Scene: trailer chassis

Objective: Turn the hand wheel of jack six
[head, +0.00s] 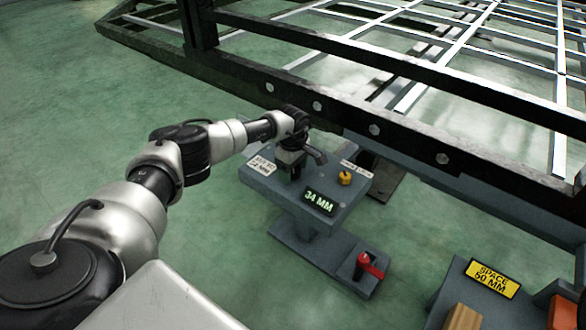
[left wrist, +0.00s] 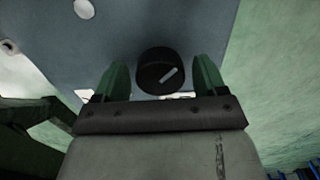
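A grey jack stand (head: 282,191) stands beside the dark chassis beam in the head view, with a lit display (head: 319,202) reading 34 MM. My left gripper (head: 291,172) is over its top at the left end. In the left wrist view a round black knob with a white line, seemingly the hand wheel (left wrist: 160,72), lies between the two green fingers of my left gripper (left wrist: 162,78). A gap shows on each side of the knob, so the gripper is open around or above it. In the head view my gripper hides the knob. No jack number is readable.
A yellow knob (head: 345,178) sits on the stand's top and a red handle (head: 369,265) on its lower foot. The chassis beam (head: 345,118) runs close behind. A yellow SPACE 50 MM sign (head: 493,278) is at lower right. Green floor at left is clear.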

